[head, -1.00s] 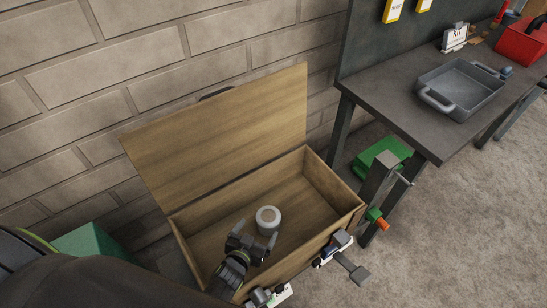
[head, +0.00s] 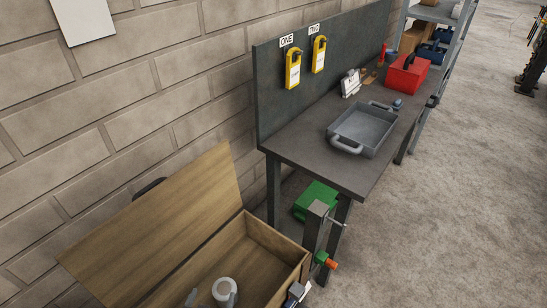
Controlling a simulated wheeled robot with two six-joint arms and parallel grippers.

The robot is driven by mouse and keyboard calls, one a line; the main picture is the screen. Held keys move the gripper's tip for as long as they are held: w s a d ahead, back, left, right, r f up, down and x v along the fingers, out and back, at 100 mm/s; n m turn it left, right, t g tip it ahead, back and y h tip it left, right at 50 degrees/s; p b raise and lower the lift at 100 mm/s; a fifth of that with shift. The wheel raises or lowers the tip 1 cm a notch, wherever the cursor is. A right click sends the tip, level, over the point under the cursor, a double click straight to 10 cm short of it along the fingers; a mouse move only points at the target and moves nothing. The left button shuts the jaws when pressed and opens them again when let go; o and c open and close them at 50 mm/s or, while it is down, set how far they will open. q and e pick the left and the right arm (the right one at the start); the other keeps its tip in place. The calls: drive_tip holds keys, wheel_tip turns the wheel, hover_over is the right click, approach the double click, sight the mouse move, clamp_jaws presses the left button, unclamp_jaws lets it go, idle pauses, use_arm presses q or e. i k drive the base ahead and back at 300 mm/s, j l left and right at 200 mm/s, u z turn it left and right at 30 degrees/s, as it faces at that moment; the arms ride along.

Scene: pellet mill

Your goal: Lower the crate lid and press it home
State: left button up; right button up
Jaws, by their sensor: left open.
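The wooden crate (head: 262,262) stands against the brick wall at the bottom of the head view, its near side cut off by the lower edge. Its lid (head: 165,225) is raised and leans back toward the wall. A round pale grey object (head: 224,288) sits inside the crate. The fingertips of my left gripper (head: 210,299) just show at the bottom edge, open, beside this object; I cannot tell if they touch it. A latch (head: 296,292) shows on the crate's front. My right gripper is out of view.
A dark workbench (head: 300,150) stands right of the crate, with a grey tray (head: 362,130) and a red toolbox (head: 407,75). A green box (head: 316,198) is under it. A grey post (head: 316,230) with an orange-tipped part is close to the crate's right end.

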sight(124, 258)
drive_tip(key=k+l, duration=0.3)
drive_tip(key=k, duration=0.15)
drive_tip(key=k+l, duration=0.3)
drive_tip(key=k, duration=0.15)
